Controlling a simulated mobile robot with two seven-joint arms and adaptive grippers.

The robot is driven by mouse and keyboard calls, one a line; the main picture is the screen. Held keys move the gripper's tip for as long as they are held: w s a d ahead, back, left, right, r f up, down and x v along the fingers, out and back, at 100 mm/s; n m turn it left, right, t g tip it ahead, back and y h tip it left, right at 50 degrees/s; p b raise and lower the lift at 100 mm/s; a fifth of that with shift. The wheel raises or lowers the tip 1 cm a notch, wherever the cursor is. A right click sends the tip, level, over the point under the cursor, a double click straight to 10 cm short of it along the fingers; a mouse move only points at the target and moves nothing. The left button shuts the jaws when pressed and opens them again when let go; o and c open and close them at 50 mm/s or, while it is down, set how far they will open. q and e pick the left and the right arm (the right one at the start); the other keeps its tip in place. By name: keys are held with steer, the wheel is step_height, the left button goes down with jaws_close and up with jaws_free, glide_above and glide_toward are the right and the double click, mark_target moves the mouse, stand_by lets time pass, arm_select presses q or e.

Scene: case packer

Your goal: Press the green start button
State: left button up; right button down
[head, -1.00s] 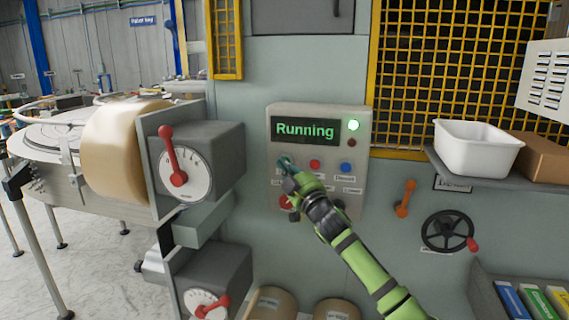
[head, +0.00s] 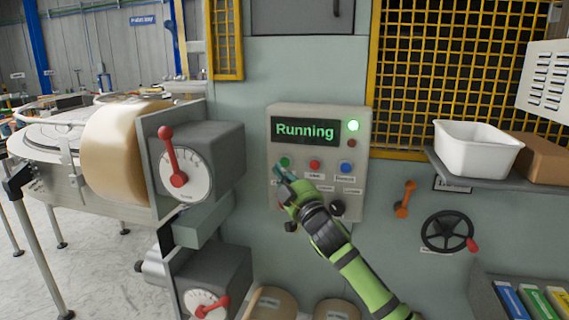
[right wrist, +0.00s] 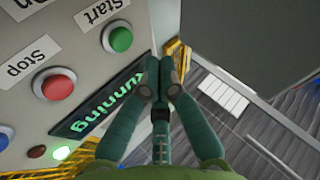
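The green start button (head: 285,161) sits on the control panel (head: 318,113), left of a red and a blue button. In the right wrist view the green button (right wrist: 121,39) stands under its Start label, apart from my fingers. My right gripper (head: 280,173) is just below the button in the head view. Its fingertips are together with nothing between them, as the right wrist view (right wrist: 160,62) shows. The display (head: 304,130) reads "Running" and a green lamp (head: 353,126) above the buttons is lit. My left gripper is not in view.
A red Stop button (right wrist: 57,84) is beside the green one. Dials with red handles (head: 172,160) stand left of the panel. An orange lever (head: 405,199), a black handwheel (head: 447,231) and a shelf with a white bin (head: 476,150) are to the right.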

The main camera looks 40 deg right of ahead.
steer(key=shift+s+a, duration=0.85)
steer(key=shift+a, duration=0.15)
steer(key=shift+f, duration=0.1)
step_height(320, 180, down, 30)
steer(key=r+m+g, duration=0.1)
steer(key=g, duration=0.5)
steer(key=s+a+f+g, duration=0.25)
steer(key=s+f, duration=0.35)
steer(key=f, duration=0.6)
steer(key=s+a+f+g, duration=0.1)
steer(key=s+f+g, duration=0.35)
steer(key=f, duration=0.75)
steer(key=s+a+f+m+g+y, duration=0.1)
steer(key=s+a+f, duration=0.2)
steer(key=s+f, duration=0.6)
steer(key=s+a+f+g, duration=0.1)
steer(key=s+a+f, duration=0.2)
steer(key=s+f, duration=0.6)
steer(key=s+a+f+g, duration=0.1)
steer(key=s+a, duration=0.1)
steer(key=s, duration=0.6)
steer(key=s+a+f+g, duration=0.2)
steer(key=s, duration=0.7)
steer(key=s+a+f+g+y, duration=0.1)
steer(key=s+a+f+g, duration=0.1)
steer(key=s, duration=0.7)
steer(key=shift+s+a, duration=0.2)
steer(key=shift+a, duration=0.4)
steer(key=shift+f, duration=0.1)
